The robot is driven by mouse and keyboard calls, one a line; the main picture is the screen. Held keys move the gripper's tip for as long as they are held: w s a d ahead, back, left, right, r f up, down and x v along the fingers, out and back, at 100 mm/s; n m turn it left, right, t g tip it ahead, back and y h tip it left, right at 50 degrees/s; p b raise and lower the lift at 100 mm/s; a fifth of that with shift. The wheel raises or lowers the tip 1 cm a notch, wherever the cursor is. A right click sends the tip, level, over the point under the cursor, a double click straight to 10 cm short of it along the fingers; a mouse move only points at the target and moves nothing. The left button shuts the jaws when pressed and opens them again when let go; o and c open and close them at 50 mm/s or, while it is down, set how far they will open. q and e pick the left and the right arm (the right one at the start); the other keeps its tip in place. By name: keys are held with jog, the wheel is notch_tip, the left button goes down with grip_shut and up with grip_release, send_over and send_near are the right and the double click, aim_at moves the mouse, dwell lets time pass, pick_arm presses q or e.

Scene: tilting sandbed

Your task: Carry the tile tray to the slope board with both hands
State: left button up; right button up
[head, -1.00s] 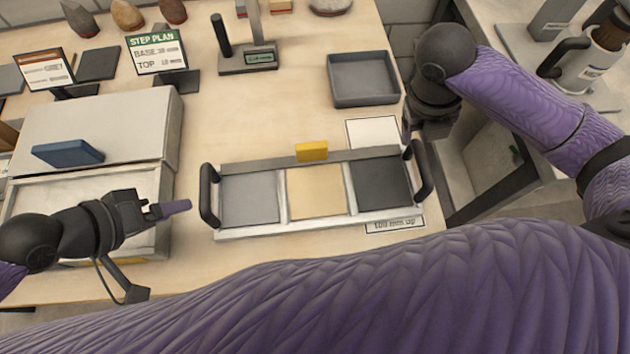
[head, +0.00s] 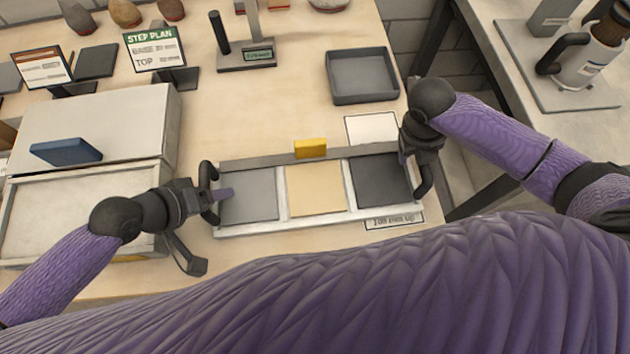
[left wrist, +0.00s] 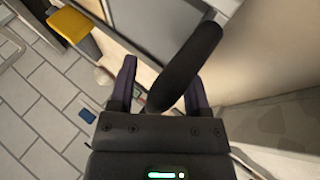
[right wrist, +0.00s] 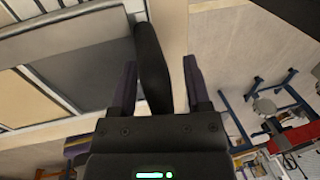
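The tile tray (head: 318,227) lies on the bench, a pale frame with grey, beige and dark tiles and a black handle at each end. My left gripper (head: 216,193) is at its left handle (head: 207,178). In the left wrist view, the handle (left wrist: 185,68) stands between the two open fingers. My right gripper (head: 410,158) is at the right handle (head: 425,180). In the right wrist view, that handle (right wrist: 152,65) is between open fingers, nearer the left one. What seems to be the slope board (head: 100,112) is a grey panel at the left.
A blue block (head: 66,151) sits on the grey panel, and a yellow block (head: 310,149) is at the tray's back edge. An empty dark tray (head: 362,76) and a step plan sign (head: 155,50) stand farther back. Bench is clear behind the tile tray's left half.

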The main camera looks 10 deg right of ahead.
pick_arm(q)
grip_shut()
pick_arm(e)
grip_shut()
pick_arm(q)
jog(key=shift+r, duration=0.1)
pick_arm(e)
jog(key=shift+w, duration=0.1)
dwell(0.8)
